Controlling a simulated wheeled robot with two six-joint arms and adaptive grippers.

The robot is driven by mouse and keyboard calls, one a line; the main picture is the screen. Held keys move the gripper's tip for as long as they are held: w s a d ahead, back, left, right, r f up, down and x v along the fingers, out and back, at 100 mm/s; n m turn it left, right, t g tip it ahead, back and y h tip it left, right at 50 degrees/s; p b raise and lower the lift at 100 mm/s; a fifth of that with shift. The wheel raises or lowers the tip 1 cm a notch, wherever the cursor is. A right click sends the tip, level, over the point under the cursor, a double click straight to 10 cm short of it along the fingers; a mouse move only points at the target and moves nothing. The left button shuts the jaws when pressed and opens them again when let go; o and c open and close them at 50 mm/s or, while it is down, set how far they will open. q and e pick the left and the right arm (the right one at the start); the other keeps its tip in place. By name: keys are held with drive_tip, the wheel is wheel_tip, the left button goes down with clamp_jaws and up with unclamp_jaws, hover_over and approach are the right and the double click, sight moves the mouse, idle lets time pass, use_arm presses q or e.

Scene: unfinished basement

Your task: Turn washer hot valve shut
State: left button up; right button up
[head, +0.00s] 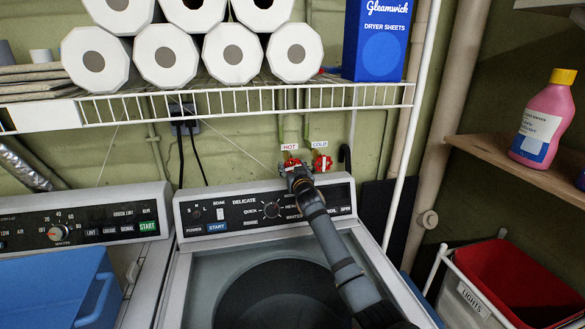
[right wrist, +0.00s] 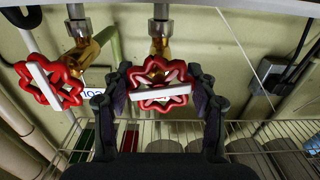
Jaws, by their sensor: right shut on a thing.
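The red hot valve handle (head: 290,162) is on the wall under the HOT label (head: 289,147), behind the washer panel. My right gripper (head: 297,174) reaches it over the washer and covers part of it. In the right wrist view the fingers stand on both sides of the red handle (right wrist: 163,98) and are shut on it. A white bar on the handle lies nearly level there, slightly tilted. A brass valve body (right wrist: 160,48) sits behind it. The red cold valve handle (head: 322,164) is just to the right in the head view, untouched. My left gripper is out of view.
The washer (head: 205,265) with its control panel stands below the valves. A wire shelf (head: 240,98) with paper rolls and a blue dryer sheets box (head: 383,38) hangs above. A white post (head: 411,130) stands to the right. Black cords (head: 192,150) hang left of the valves.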

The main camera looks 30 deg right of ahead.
drive_tip(key=shift+c, duration=1.3)
drive_tip(key=b, duration=0.1)
drive_tip(key=m+b, duration=0.1)
drive_tip(key=shift+f+m+b, duration=0.3)
drive_tip(key=shift+b, duration=0.05)
drive_tip(key=shift+r+m, duration=0.1)
drive_tip(key=shift+m, duration=0.2)
drive_tip(key=shift+r, duration=0.2)
drive_tip(key=o, duration=1.2)
drive_tip(key=shift+c, duration=0.2)
wheel_tip(320, 180, up, 10)
